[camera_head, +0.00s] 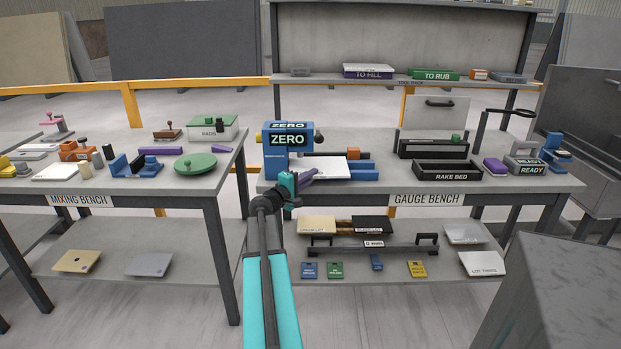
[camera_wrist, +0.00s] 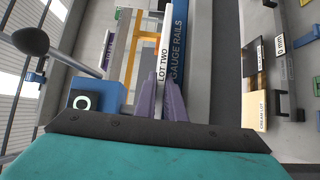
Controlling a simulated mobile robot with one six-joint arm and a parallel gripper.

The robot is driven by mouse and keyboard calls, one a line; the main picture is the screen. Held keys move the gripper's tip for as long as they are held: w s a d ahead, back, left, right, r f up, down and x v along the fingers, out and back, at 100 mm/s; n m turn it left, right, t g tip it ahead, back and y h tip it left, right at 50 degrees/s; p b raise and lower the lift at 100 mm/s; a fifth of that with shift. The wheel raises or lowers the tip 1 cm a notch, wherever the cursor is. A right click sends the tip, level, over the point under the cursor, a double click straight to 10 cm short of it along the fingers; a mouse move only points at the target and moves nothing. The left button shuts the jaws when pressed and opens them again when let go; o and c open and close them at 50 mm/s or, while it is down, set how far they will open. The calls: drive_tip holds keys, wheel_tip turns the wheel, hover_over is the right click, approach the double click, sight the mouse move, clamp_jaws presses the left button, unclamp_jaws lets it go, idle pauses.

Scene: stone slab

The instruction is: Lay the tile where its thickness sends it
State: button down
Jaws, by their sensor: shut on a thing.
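A white tile (camera_head: 335,168) lies level at the blue gauge on the gauge bench. Its edge reads LOT TWO in the wrist view (camera_wrist: 163,62). My gripper (camera_head: 311,175) is at the tile's front edge. Its purple fingers (camera_wrist: 163,100) are shut on that edge. The gauge (camera_head: 288,140) reads ZERO. Its blue rails (camera_wrist: 179,45), marked GAUGE RAILS, run alongside the tile; contact cannot be told. A purple TO FILL holder (camera_head: 368,76) and a green TO RUB holder (camera_head: 435,75) stand on the back shelf.
A black RAKE BED tray (camera_head: 447,176) and blue-and-grey READY blocks (camera_head: 526,166) stand at right on the gauge bench (camera_head: 500,188). Lot tiles (camera_head: 317,225) and small coloured cards lie on the shelf below. The mixing bench (camera_head: 130,185) at left holds tools. A gap separates the benches.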

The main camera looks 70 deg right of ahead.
sight(346, 177)
drive_tip(key=shift+s, duration=0.15)
drive_tip(key=shift+s+d+b, duration=0.3)
drive_tip(key=shift+s, duration=0.35)
drive_tip(key=shift+s+d+r+b, duration=0.1)
drive_tip(key=shift+s+d+b, duration=0.55)
drive_tip(key=shift+s, duration=1.1)
drive_tip(key=shift+s+d+b, duration=0.5)
drive_tip(key=shift+s+d, duration=0.2)
drive_tip(key=shift+s, duration=1.05)
drive_tip(key=shift+s+d+r+b, duration=0.1)
drive_tip(key=shift+s+d+b, duration=0.55)
drive_tip(key=shift+s, duration=1.1)
drive_tip(key=c, duration=1.8)
unclamp_jaws()
drive_tip(key=shift+f, duration=0.1)
drive_tip(key=shift+o, duration=0.2)
drive_tip(key=shift+w+a, duration=0.1)
drive_tip(key=shift+a, duration=0.05)
drive_tip(key=v, duration=1.3)
drive_tip(key=shift+a+b, duration=0.2)
drive_tip(key=shift+b, duration=0.1)
